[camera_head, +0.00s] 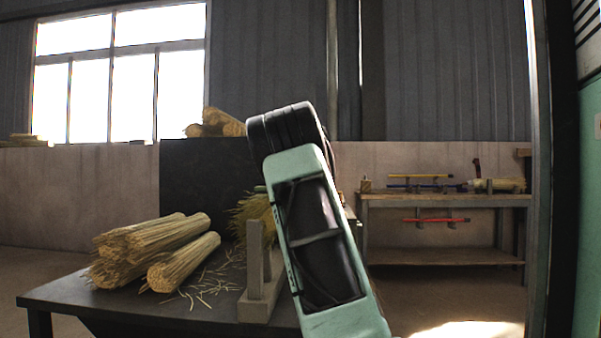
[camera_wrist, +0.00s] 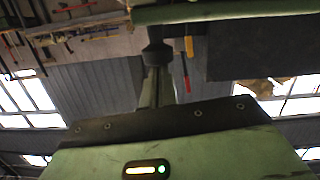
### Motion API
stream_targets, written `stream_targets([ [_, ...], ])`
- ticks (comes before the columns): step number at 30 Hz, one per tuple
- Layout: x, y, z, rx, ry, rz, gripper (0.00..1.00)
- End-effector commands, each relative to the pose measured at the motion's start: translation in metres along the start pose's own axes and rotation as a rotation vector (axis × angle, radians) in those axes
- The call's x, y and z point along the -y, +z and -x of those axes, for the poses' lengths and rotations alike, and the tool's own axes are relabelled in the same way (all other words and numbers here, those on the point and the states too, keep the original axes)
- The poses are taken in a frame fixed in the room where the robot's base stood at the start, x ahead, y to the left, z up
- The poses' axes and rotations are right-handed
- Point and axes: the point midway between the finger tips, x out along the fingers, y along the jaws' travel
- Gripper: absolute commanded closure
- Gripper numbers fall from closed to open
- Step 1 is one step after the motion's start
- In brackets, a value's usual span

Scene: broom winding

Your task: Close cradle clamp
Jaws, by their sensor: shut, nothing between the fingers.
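In the head view, a grey post-and-base fixture (camera_head: 256,303), which looks like the cradle, stands at the table's right part. Straw bristles (camera_head: 252,214) show behind its uprights. My arm covers whatever lies to its right, and I cannot make out the clamp or its position. My gripper is hidden in the head view. In the wrist view, my gripper (camera_wrist: 156,56) is shut and empty, its fingers together beyond the dark plate. No cradle or clamp can be recognised there; the room appears upside down.
A dark table (camera_head: 120,303) carries several straw bundles (camera_head: 150,248) and loose straws at left. A dark panel (camera_head: 200,180) stands behind. A workbench (camera_head: 445,200) with coloured rods is at the back right. A short red piece (camera_wrist: 187,77) shows beside my fingers; its distance is unclear.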

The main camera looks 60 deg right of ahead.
Motion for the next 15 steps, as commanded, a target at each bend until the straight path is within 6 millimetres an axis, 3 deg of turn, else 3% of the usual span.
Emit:
stream_targets([
  [10,-0.001,0.002,-0.001,0.005,0.003,0.002,1.00],
  [15,-0.001,-0.009,0.002,0.004,0.002,0.001,1.00],
])
